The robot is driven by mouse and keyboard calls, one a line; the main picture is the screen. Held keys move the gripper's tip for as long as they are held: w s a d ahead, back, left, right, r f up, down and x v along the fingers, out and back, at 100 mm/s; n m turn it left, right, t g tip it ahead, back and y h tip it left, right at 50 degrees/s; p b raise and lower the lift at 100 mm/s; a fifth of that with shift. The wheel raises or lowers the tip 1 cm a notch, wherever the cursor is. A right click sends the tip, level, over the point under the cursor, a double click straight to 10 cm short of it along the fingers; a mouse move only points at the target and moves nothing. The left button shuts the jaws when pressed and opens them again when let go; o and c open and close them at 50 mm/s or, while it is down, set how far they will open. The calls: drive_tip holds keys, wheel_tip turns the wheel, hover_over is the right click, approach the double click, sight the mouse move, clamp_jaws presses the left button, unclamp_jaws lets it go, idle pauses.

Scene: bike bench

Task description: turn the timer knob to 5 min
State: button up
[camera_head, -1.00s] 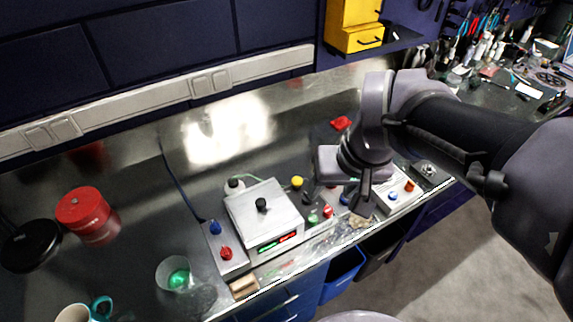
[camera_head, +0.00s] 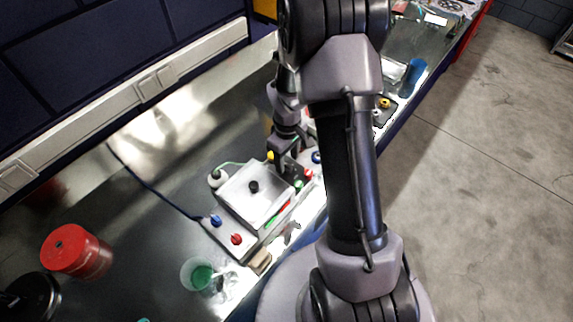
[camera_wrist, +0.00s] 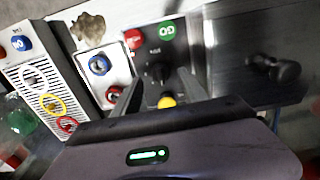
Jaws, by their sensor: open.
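In the wrist view a black knob (camera_wrist: 157,72) stands on a dark panel with a red button (camera_wrist: 133,38), a green GO button (camera_wrist: 167,31) and a yellow button (camera_wrist: 167,101). My gripper (camera_wrist: 158,84) is open, its two fingers on either side of the black knob; I cannot tell whether they touch it. In the head view my gripper (camera_head: 284,162) is low over the dark panel, which it partly hides. A second black knob (camera_head: 253,187) sits on top of the metal box; it also shows in the wrist view (camera_wrist: 275,68). No minute marks are readable.
A small panel with a blue knob (camera_head: 215,221) and a red knob (camera_head: 236,239) lies left of the metal box (camera_head: 240,205). A cup with something green (camera_head: 200,274) and a red canister (camera_head: 75,252) stand further left. The wrist view shows a vented white box (camera_wrist: 38,90).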

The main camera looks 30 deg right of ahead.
sight(287, 168)
drive_tip(key=shift+f, duration=1.4)
clamp_jaws()
